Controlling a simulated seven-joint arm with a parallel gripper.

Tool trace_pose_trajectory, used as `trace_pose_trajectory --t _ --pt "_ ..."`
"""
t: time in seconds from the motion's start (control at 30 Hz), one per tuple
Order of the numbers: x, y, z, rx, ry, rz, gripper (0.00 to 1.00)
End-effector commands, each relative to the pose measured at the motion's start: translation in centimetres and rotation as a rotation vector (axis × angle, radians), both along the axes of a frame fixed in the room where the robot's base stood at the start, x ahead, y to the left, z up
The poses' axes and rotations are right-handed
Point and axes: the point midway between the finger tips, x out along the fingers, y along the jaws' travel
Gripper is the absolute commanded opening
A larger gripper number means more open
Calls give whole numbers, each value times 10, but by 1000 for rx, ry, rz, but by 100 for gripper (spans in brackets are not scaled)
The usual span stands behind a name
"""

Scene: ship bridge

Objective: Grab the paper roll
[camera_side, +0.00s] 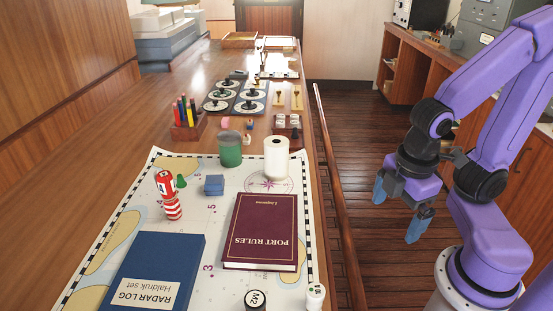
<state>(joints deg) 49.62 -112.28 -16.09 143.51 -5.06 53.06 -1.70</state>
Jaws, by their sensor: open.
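A white paper roll (276,160) stands upright near the right edge of the table, on the far right part of the chart. Its top shows a small dark core hole. My gripper (398,213) is at the right, over the floor beyond the table's edge. Its two blue fingers point down and are apart, with nothing between them. It is well to the right of the paper roll and touches nothing.
A green cup (230,150) stands just left of the roll. A maroon book (261,232), a blue book (150,270), a blue block (214,185) and a red-striped lighthouse (170,197) lie nearer. A wooden rail (338,180) runs along the table's right side.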

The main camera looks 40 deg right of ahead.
Motion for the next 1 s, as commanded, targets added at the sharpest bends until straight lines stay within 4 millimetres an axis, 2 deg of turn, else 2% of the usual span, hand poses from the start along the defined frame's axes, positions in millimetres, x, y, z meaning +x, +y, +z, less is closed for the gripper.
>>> trace_pose_trajectory --t 0.23,0.43,0.57,0.7,0.83,1.0 --pt "69 -26 -6 -323 -172 365 100" --pt "129 -32 4 -616 -288 700 100" --pt "166 -24 15 -809 -347 921 100" --pt "198 -7 27 -995 -400 1139 100" --pt "217 10 34 -1118 -435 1286 100" --pt "228 21 38 -1193 -457 1376 100"
